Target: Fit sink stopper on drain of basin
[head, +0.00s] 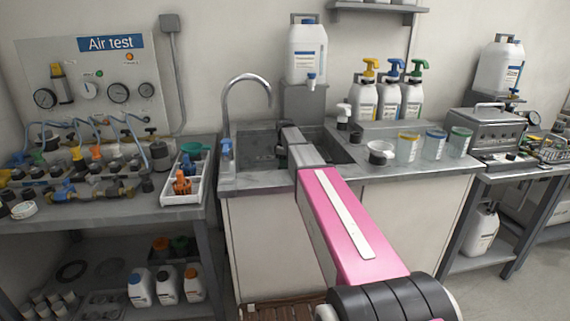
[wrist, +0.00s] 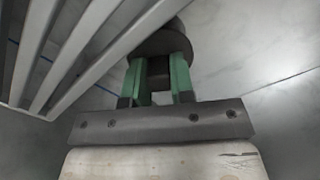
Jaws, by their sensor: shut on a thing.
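The grey basin (head: 256,147) is sunk into the counter in the head view, below the curved tap. My pink arm reaches over the counter to it, and my gripper (head: 282,154) is down at the basin, largely hidden by the arm. In the wrist view, the green fingers of my gripper (wrist: 161,82) are shut on a dark round sink stopper (wrist: 162,42). Grey basin surfaces (wrist: 235,70) surround it. The drain is not visible in either view, and I cannot tell whether the stopper touches the basin.
Pale parallel bars (wrist: 70,55) run close to the stopper's left in the wrist view. The tap (head: 246,80) arches over the basin's left side. A water container (head: 307,52) stands behind. Pump bottles (head: 388,98) and cups (head: 408,147) occupy the counter to the right.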

